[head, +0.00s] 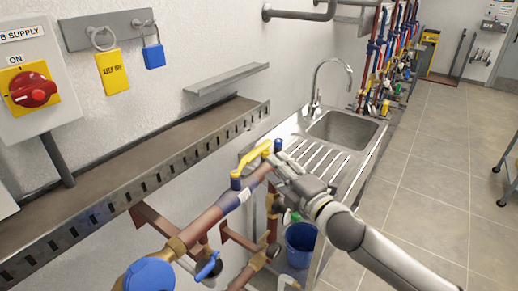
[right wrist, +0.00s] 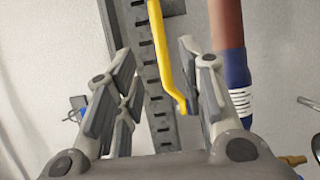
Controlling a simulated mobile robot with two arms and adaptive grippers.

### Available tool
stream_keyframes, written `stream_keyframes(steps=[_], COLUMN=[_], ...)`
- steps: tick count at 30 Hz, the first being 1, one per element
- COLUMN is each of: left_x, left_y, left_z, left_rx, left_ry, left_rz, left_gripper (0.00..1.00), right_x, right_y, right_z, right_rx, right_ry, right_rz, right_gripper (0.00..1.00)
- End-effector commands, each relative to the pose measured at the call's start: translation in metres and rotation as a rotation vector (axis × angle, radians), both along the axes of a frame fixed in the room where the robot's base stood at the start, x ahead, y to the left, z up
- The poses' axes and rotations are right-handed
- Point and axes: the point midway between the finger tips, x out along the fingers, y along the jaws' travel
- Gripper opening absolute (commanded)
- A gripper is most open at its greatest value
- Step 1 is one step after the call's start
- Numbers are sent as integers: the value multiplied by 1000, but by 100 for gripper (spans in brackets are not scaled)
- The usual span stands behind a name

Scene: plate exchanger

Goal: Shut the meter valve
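The valve's yellow lever (head: 252,156) sits on a copper pipe (head: 207,222) with blue bands, in the middle of the head view. The lever lies roughly along the pipe. My right gripper (head: 279,163) is at the lever's far end. In the right wrist view the yellow lever (right wrist: 167,60) runs between the spread fingers of my right gripper (right wrist: 157,62), with gaps on both sides. That gripper is open. My left gripper is not in view.
A blue round fitting (head: 150,275) is on the pipe's near end. A slotted metal tray (head: 130,190) runs along the wall at the left. A sink (head: 345,128) is beyond the gripper, and a blue bucket (head: 300,243) is below.

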Motion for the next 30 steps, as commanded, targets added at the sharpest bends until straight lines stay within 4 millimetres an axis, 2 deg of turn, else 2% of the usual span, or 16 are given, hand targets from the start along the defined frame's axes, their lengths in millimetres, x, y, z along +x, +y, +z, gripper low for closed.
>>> stream_keyframes(steps=[7, 18, 30], left_x=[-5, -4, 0], left_y=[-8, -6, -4], left_z=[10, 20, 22], left_rx=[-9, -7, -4], left_ry=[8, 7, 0], left_rz=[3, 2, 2], left_gripper=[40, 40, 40], right_x=[31, 73, 85], right_y=[19, 44, 52], right_z=[2, 1, 0], right_rx=[3, 4, 3], right_ry=[2, 3, 2], right_rz=[-1, -2, 0], right_gripper=[37, 37, 37])
